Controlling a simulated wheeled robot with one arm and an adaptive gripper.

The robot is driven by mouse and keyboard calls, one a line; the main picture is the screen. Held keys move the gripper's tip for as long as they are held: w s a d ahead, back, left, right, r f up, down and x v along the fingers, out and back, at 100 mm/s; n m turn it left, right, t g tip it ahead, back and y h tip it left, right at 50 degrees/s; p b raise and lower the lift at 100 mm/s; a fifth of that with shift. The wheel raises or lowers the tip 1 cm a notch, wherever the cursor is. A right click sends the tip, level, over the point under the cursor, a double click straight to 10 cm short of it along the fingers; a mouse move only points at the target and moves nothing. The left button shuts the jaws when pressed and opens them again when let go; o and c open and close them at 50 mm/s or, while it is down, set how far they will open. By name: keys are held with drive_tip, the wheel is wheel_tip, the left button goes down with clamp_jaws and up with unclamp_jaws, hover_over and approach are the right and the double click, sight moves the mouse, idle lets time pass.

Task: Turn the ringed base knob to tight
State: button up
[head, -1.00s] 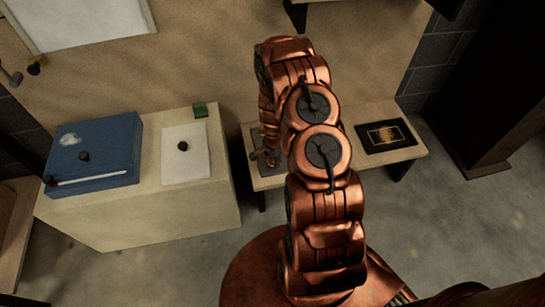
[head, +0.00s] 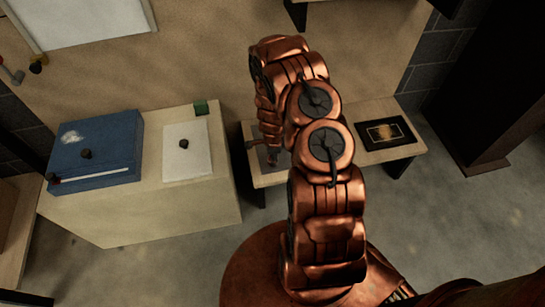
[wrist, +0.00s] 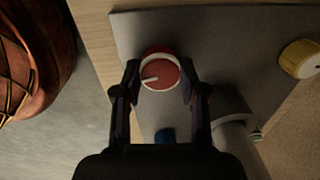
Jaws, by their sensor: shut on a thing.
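A red knob (wrist: 158,72) with a pale ring around it and a white pointer line shows in the wrist view. Its pointer line lies toward the left of the picture. It sits on a grey plate (wrist: 220,60). My gripper (wrist: 160,82) has one finger on each side of the knob and is shut on it. In the head view the plate (head: 262,157) is on the low bench, mostly behind my arm, and the knob cannot be made out there.
On the plate are a yellow knob (wrist: 300,59), a pale cylinder (wrist: 231,106) close to my right finger and a blue part (wrist: 165,135). The bench (head: 352,113) also bears a dark panel (head: 386,133). A cabinet with a blue box (head: 100,150) stands left.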

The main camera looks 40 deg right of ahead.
drive_tip(key=o, duration=1.2)
drive_tip(key=shift+c, duration=0.2)
drive_tip(key=shift+r, duration=0.1)
wheel_tip(320, 180, up, 12)
drive_tip(key=shift+s, duration=0.25)
drive_tip(key=shift+a, duration=0.1)
